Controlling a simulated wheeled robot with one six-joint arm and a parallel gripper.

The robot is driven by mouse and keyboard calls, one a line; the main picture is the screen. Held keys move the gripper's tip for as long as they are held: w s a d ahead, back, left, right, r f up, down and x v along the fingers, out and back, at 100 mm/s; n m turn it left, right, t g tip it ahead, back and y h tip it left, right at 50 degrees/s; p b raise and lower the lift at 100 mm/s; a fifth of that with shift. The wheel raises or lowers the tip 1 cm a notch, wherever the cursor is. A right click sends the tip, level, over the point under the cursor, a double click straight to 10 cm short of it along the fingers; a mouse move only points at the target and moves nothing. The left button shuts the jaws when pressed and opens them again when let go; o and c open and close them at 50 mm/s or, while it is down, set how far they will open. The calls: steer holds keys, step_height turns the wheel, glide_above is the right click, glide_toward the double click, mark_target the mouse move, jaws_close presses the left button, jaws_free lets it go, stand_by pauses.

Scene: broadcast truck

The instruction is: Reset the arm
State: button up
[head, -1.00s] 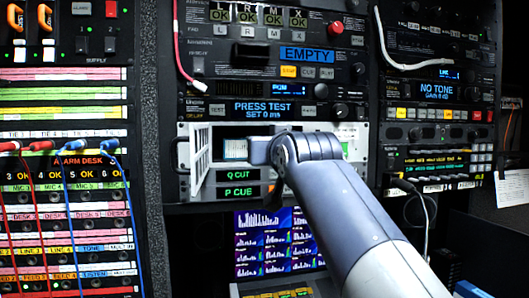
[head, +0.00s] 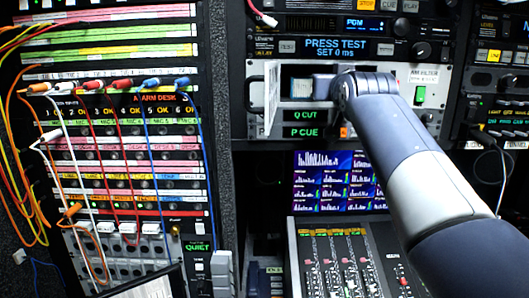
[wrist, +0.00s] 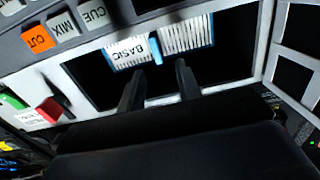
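My arm (head: 400,150) reaches up to a white rack unit in the middle of the head view, and its end hides my gripper there. In the wrist view my gripper (wrist: 160,67) shows two dark fingers standing apart, with a clear gap between their tips. The fingertips point into a dark open compartment (wrist: 100,75) of the white unit. A white card marked BASIC (wrist: 128,52), a blue strip (wrist: 155,52) and a striped block (wrist: 186,35) stand inside, just beyond the tips. I cannot tell whether the fingers touch them.
A white hinged door (head: 271,102) stands open left of the compartment. Keys, including an orange CUT key (wrist: 38,40), and a red switch (wrist: 50,108) sit close by. Below are a screen (head: 336,183) and a mixing desk (head: 335,245). A cable-filled patch bay (head: 120,130) stands left.

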steer(key=w+p, duration=0.1)
steer(key=w, duration=0.2)
steer(key=shift+w, duration=0.3)
steer(key=shift+s, duration=0.5)
steer(key=shift+w, duration=0.1)
steer(key=shift+w, duration=0.1)
